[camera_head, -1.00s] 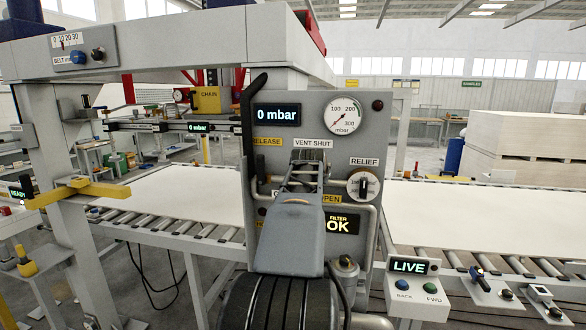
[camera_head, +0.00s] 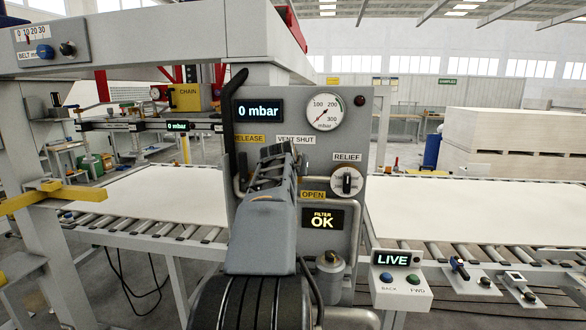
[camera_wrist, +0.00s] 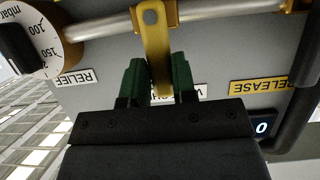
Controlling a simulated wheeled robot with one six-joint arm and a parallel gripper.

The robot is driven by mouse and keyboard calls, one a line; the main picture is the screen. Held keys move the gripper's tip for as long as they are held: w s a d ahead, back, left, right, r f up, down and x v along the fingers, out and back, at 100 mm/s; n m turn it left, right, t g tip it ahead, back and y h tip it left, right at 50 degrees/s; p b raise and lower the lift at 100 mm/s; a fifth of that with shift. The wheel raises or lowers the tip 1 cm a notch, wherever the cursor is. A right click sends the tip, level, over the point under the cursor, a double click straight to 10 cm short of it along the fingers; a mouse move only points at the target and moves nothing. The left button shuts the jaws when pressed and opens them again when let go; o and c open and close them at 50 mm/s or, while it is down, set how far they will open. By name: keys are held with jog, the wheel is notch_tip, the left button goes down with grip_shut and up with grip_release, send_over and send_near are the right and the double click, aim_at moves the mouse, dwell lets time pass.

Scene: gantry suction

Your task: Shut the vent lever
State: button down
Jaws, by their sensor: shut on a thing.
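The vent lever (camera_wrist: 155,40) is a yellow bar on a grey pipe in the wrist view, which shows the panel upside down. My gripper (camera_wrist: 158,66) has its two green fingers on either side of the lever's free end. The lever points at the VENT SHUT label (camera_wrist: 196,92), partly hidden behind the fingers. In the head view my gripper (camera_head: 277,152) is just below the VENT SHUT label (camera_head: 296,140), and my wrist hides the lever. The OPEN label (camera_head: 312,195) is lower right of my gripper.
The grey panel (camera_head: 345,133) carries a gauge (camera_head: 325,112), a relief knob (camera_head: 347,181) and a 0 mbar display (camera_head: 258,111). A black handle (camera_head: 234,92) stands at its left edge. Pipes run close around my gripper. Roller conveyors with white boards (camera_head: 470,208) lie on both sides.

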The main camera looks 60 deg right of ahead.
jog(key=c, duration=1.1)
grip_release()
jog(key=shift+w, duration=0.15)
jog(key=shift+o, duration=0.9)
jog(key=shift+a, duration=0.15)
jog(key=b+v, duration=0.3)
jog(key=v, duration=1)
jog(key=shift+a+r, duration=0.2)
jog(key=w+a+f+n+y, duration=0.3)
jog(key=a+f, duration=0.2)
jog(key=f, duration=0.5)
jog(key=w+a+f+n+y, duration=0.2)
jog(key=w+a+f+y, duration=0.3)
jog(key=f, duration=0.5)
jog(key=a+f+n+y, duration=0.1)
jog(key=a+f+n, duration=0.2)
jog(key=a, duration=0.6)
jog(key=s+a+f+n+y, duration=0.1)
jog(key=a+f+n+y, duration=0.1)
jog(key=a+f, duration=0.5)
jog(key=a+f+n+y, duration=0.2)
jog(key=a+f+n, duration=0.2)
jog(key=a, duration=0.6)
jog(key=shift+s+a+f, duration=0.2)
jog(key=shift+a+f, duration=0.15)
jog(key=shift+f, duration=0.2)
